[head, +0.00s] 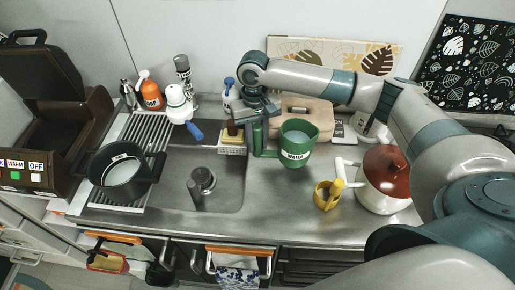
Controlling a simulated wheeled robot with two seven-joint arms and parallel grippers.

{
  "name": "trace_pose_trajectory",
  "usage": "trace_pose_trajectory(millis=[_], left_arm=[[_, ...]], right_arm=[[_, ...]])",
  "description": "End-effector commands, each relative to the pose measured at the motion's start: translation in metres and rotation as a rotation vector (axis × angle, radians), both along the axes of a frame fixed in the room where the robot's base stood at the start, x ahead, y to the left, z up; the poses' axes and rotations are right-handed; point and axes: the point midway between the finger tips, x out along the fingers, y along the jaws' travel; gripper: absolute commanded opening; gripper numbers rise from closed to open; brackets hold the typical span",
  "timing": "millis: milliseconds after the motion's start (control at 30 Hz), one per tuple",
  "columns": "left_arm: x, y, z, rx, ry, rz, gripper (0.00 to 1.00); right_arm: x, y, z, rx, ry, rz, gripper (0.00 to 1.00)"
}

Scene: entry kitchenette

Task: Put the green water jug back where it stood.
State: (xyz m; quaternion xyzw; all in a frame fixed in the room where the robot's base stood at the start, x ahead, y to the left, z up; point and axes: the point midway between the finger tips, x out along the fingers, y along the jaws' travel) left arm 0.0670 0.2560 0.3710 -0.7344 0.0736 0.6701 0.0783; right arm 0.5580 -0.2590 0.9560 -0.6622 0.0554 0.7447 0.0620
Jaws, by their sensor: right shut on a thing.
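The green water jug (299,146), labelled "WATER", is at the right edge of the sink, with its opening toward me and a pale inside. Its handle points left. My right gripper (258,135) is shut on the jug's handle from above. The arm comes in from the right and reaches over behind the jug. I cannot tell whether the jug's base touches the counter. My left gripper is not in view.
A sink (222,180) lies left of the jug. A yellow cup (327,195) and a white pot with a red lid (384,170) stand to the right. A beige box (301,110) is behind. A black pot (122,176) sits on the drying rack. Bare counter lies in front of the jug.

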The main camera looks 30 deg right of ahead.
Motion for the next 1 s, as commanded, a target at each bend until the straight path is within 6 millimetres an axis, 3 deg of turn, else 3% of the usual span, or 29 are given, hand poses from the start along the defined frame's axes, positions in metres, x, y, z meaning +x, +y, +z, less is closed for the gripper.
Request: trace_pose_trajectory(millis=[233,533,967,1000], left_arm=[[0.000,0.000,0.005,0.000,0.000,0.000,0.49],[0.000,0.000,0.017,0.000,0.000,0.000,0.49],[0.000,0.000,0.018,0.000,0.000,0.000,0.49],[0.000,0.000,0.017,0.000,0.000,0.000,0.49]], right_arm=[[0.000,0.000,-0.005,0.000,0.001,-0.001,0.00],[0.000,0.000,-0.036,-0.001,0.000,-0.001,0.00],[0.000,0.000,-0.041,0.000,-0.001,0.000,0.00],[-0.001,0.000,-0.042,0.000,-0.001,0.001,0.30]])
